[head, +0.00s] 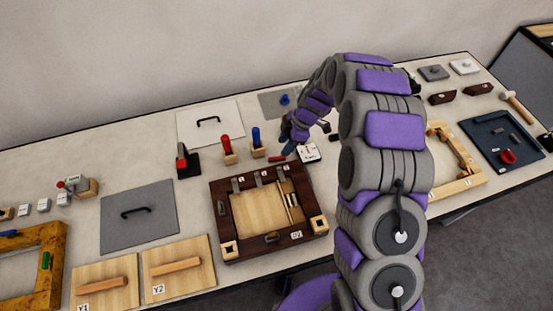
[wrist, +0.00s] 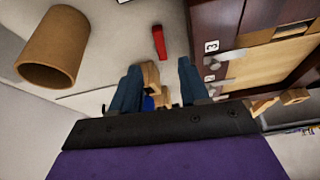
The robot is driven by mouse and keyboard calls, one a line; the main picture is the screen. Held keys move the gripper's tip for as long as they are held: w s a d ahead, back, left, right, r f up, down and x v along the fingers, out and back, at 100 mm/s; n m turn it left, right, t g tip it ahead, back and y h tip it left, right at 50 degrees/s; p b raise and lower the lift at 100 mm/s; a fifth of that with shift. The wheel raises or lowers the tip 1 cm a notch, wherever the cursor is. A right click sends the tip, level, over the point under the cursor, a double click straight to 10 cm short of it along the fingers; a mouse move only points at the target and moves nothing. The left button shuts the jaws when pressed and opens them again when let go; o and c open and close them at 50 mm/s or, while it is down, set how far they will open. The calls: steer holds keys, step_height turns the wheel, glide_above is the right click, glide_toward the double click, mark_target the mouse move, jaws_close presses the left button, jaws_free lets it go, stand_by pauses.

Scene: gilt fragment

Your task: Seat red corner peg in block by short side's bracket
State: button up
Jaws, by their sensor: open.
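A small red peg (head: 276,157) lies on the bench just behind the dark wooden frame (head: 217,216). In the wrist view the red peg (wrist: 159,42) lies just beyond my fingertips, apart from them. My gripper (head: 289,148) is low over the bench behind the frame. In the wrist view its blue fingers (wrist: 156,78) are open, with a wooden piece and a bit of blue showing between them; I cannot tell whether they touch it. The frame's near corners have light blocks with square holes, near-left (head: 230,249) and near-right (head: 318,224). A metal bracket (head: 222,208) sits on its left short side.
Red-handled (head: 226,145) and blue-handled (head: 256,138) tools stand in wooden blocks behind the frame. A tan hollow cylinder (wrist: 52,45) is left in the wrist view. A grey panel (head: 140,230) lies left of the frame. My arm hides part of the bench to the right.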

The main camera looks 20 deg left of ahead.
mark_target(278, 158)
steer(key=shift+b+x, duration=0.4)
steer(key=shift+x, duration=2.9)
steer(key=shift+d, duration=0.2)
steer(key=shift+c, duration=0.3)
jaws_close()
